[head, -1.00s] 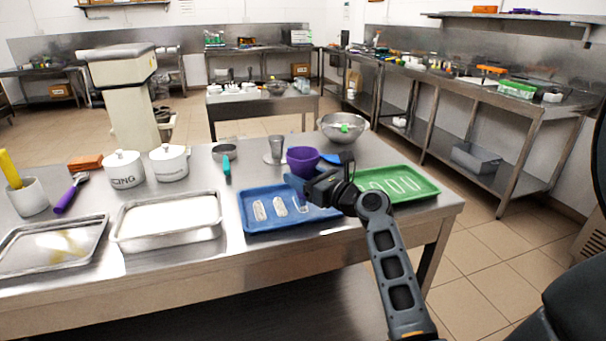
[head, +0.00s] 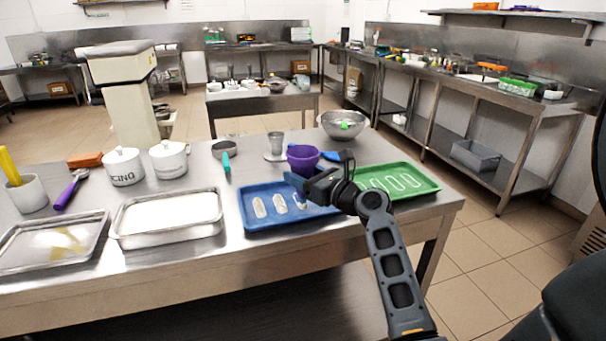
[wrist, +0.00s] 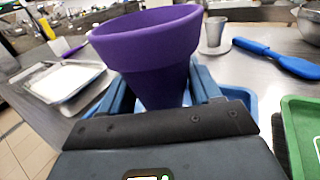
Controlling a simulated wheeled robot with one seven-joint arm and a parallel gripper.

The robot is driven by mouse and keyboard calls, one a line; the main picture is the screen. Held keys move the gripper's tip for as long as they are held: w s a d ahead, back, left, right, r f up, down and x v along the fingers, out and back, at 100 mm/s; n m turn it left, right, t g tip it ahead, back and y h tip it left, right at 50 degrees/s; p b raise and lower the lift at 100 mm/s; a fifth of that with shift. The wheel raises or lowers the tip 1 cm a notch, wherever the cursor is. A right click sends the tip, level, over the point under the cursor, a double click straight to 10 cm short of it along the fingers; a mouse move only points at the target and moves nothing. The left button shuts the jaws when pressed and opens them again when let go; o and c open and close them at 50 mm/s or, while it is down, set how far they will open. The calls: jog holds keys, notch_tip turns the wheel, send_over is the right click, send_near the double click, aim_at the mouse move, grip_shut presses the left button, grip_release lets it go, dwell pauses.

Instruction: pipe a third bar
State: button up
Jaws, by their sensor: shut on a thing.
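My gripper (head: 298,178) is shut on a purple funnel-like cup (head: 303,158), which it holds upright above the blue tray (head: 262,226). In the wrist view the purple cup (wrist: 150,50) sits between the two blue fingers, and its lower end is hidden. Two whitish bars lie in the blue tray, a left bar (head: 259,207) and a middle bar (head: 280,204). To their right, some white material (head: 301,203) lies in the third outline, under the gripper; part of it is hidden.
A green tray (head: 428,186) with several pale outlines lies right of the arm. A blue spatula (head: 338,156), metal cup (head: 276,146) and steel bowl (head: 343,124) stand behind. A white-filled metal pan (head: 168,238) lies left of the blue tray.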

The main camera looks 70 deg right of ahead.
aim_at(297, 148)
jog(key=shift+w+d, duration=0.1)
jog(key=shift+w+d, duration=0.65)
jog(key=shift+d, duration=0.2)
jog(key=shift+w+d, duration=0.15)
dwell(0.7)
jog(key=shift+w+d, duration=0.65)
jog(key=shift+d, duration=0.1)
jog(key=shift+r, duration=0.1)
dwell(0.7)
notch_tip(297, 148, up, 4)
jog(key=p, duration=0.5)
jog(key=shift+r, duration=0.2)
